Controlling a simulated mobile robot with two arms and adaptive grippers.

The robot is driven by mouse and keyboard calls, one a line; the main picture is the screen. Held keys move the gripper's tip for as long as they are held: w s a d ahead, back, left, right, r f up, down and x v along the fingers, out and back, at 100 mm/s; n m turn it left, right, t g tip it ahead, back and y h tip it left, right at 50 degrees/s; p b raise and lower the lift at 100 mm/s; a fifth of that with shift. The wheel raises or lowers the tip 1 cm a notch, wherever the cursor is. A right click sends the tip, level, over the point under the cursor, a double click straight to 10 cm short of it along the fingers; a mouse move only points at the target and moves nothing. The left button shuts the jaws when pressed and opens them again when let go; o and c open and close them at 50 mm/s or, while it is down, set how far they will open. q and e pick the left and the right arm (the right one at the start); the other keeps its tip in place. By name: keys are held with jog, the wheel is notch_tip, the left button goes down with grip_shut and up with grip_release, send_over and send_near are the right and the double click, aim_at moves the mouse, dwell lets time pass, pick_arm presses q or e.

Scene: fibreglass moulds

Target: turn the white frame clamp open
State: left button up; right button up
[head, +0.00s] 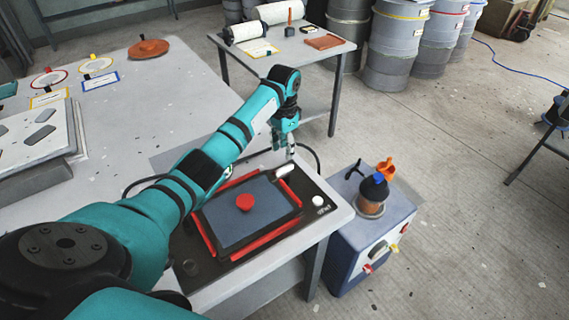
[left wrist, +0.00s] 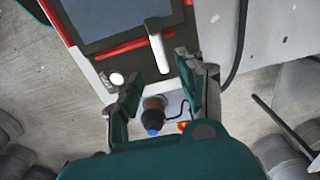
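The white frame clamp (head: 284,169) is a short white bar at the far right corner of the red-edged frame (head: 263,241) on the dark board. In the left wrist view the clamp (left wrist: 157,45) lies just ahead of the fingertips, its near end close to the gap between them. My left gripper (head: 285,150) hangs just above and beyond the clamp in the head view. In the left wrist view the left gripper (left wrist: 158,75) is open, with nothing visible between its fingers. Contact with the clamp cannot be made out. My right gripper is not in view.
A white round knob (head: 318,200) sits near the clamp on the board. A cart (head: 370,235) with a copper-coloured pot (head: 370,205) stands right of the table. A black cable (head: 316,157) loops behind the gripper.

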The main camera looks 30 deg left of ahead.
aim_at(284, 168)
pick_arm(q)
notch_tip(284, 168, down, 6)
jog(key=shift+f+p, duration=0.2)
jog(key=shift+p, duration=0.15)
jog(key=shift+f, duration=0.75)
jog(key=c, duration=0.7)
grip_shut()
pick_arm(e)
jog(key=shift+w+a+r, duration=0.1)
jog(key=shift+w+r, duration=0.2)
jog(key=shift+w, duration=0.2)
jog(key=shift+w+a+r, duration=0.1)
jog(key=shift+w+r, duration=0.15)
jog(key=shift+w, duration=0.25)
